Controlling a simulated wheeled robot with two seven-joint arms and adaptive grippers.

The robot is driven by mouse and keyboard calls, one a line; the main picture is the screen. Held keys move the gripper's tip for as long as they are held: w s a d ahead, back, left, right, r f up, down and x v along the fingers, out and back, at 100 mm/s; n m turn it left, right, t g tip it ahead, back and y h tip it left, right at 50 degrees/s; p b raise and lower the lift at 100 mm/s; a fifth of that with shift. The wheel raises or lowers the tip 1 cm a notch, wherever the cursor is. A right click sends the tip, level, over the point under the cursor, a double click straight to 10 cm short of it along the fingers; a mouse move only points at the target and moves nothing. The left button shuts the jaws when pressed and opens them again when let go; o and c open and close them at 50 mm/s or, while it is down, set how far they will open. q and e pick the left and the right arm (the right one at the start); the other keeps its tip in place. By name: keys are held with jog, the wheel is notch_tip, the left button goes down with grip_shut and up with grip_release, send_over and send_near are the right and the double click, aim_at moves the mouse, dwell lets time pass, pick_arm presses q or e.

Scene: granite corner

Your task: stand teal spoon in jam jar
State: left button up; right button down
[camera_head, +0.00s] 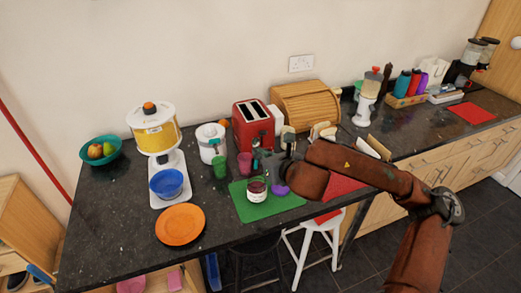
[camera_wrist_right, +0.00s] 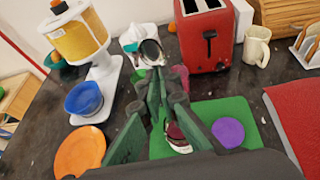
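The jam jar (camera_head: 257,191), with dark red contents and a pale label, stands upright on the green board (camera_head: 290,204). In the right wrist view the jar (camera_wrist_right: 177,138) is partly hidden by my fingers. My right gripper (camera_head: 262,160) is above and behind the jar, coming in from the right. In the right wrist view its fingers (camera_wrist_right: 156,90) close together. A dark, shiny spoon bowl (camera_wrist_right: 151,50) shows just beyond the fingertips, apparently the teal spoon held between them. Its handle is mostly hidden. The spoon appears apart from the jar. My left gripper is out of view.
A green cup (camera_head: 220,166) and a pink cup (camera_head: 244,163) stand left of the gripper. A purple disc (camera_wrist_right: 228,131) lies beside the jar. The red toaster (camera_head: 254,124) is behind. An orange plate (camera_head: 180,226) and a blue bowl (camera_head: 166,183) are at left.

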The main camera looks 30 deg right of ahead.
pick_arm(q)
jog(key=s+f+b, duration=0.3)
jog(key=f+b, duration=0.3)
jog(key=b, duration=0.1)
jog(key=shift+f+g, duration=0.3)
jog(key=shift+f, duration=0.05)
pick_arm(e)
jog(key=shift+f, duration=5.35)
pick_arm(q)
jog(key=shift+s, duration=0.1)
pick_arm(e)
jog(key=c, duration=2.1)
grip_release()
jog(key=shift+s+r, duration=0.1)
jog(key=v, duration=0.7)
jog(key=shift+s, duration=0.15)
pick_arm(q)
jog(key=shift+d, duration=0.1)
pick_arm(e)
jog(key=shift+s, duration=0.1)
